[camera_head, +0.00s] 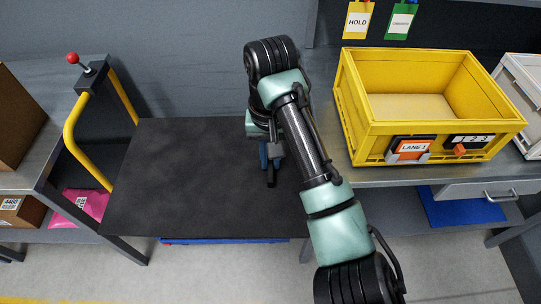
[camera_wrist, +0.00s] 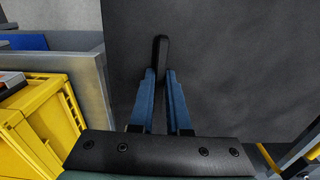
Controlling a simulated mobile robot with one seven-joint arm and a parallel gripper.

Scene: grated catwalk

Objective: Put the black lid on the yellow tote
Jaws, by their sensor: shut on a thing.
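The black lid (camera_head: 185,185) is a wide, flat, dark panel between the two benches. It also fills much of the wrist view (camera_wrist: 230,60). My gripper (camera_head: 271,178) is over its right part. In the wrist view the blue fingers (camera_wrist: 160,75) are shut on a narrow black upright handle (camera_wrist: 161,50). I cannot tell whether the lid is raised or resting on something. My arm hides part of its right side. The yellow tote (camera_head: 365,128) stands open on the right bench, right of my gripper. Its corner shows at the left in the wrist view (camera_wrist: 45,100).
A white bin (camera_head: 525,95) stands right of the tote. The left bench (camera_head: 60,125) holds a brown box (camera_head: 15,120); a yellow rail (camera_head: 75,125) and a red-knobbed lever (camera_head: 73,59) stand by it. HOLD (camera_head: 358,20) and green tags (camera_head: 400,22) hang behind the tote.

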